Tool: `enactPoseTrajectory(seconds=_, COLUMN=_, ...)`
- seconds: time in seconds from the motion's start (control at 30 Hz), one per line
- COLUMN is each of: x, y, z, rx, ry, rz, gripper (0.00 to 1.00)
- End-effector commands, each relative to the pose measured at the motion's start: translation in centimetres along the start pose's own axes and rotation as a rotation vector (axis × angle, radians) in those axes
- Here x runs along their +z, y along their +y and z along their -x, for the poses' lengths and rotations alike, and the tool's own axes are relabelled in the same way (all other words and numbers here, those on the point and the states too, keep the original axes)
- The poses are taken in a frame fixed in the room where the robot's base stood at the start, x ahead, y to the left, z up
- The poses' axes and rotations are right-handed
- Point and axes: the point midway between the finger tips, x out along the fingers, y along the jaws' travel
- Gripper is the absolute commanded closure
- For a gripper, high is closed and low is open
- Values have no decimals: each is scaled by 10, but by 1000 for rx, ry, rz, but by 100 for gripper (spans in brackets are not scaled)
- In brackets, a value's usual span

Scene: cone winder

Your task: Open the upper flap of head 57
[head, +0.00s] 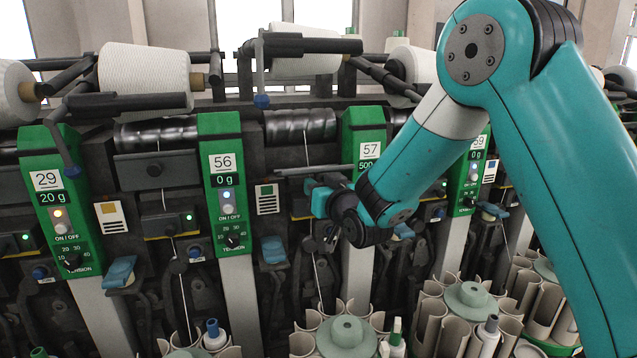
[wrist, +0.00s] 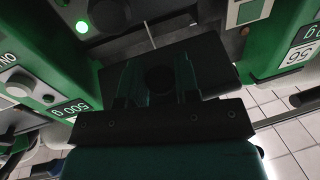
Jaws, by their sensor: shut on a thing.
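The green panel of head 57 (head: 369,150) shows between panel 56 and my arm. My gripper (head: 316,186) is just left of it, in the space between the two panels. In the wrist view my gripper (wrist: 160,78) is shut on the dark upper flap (wrist: 216,66), with its round knob between the fingers. In the head view the flap (head: 300,171) shows as a thin, near-level strip above the gripper, seemingly tilted outward. The finger contact is dark and partly hidden there by my wrist.
Panel 56 (head: 223,180) stands to the left; its number also shows in the wrist view (wrist: 297,54). A yarn thread (head: 316,275) runs below my gripper. Tube holders (head: 347,331) stand in front, below. A yarn package (head: 305,66) sits above.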

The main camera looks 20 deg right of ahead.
Motion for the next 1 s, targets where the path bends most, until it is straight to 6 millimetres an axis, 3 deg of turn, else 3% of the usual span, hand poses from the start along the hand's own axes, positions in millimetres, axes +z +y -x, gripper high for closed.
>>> enactPoseTrajectory(seconds=0.1, x=0, y=0, z=0, rx=-1, ry=2, rz=0, gripper=100)
enactPoseTrajectory(seconds=0.13, x=0, y=0, z=0, rx=-1, ry=2, rz=0, gripper=68)
enactPoseTrajectory(seconds=0.23, x=0, y=0, z=0, rx=-1, ry=2, rz=0, gripper=45)
enactPoseTrajectory(seconds=0.5, x=0, y=0, z=1, rx=-1, ry=3, rz=0, gripper=45)
enactPoseTrajectory(seconds=0.63, x=1, y=0, z=12, rx=-1, ry=3, rz=0, gripper=45)
enactPoseTrajectory(seconds=0.77, x=2, y=0, z=38, rx=-1, ry=4, rz=0, gripper=45)
enactPoseTrajectory(seconds=1.0, x=3, y=1, z=101, rx=0, ry=4, rz=0, gripper=45)
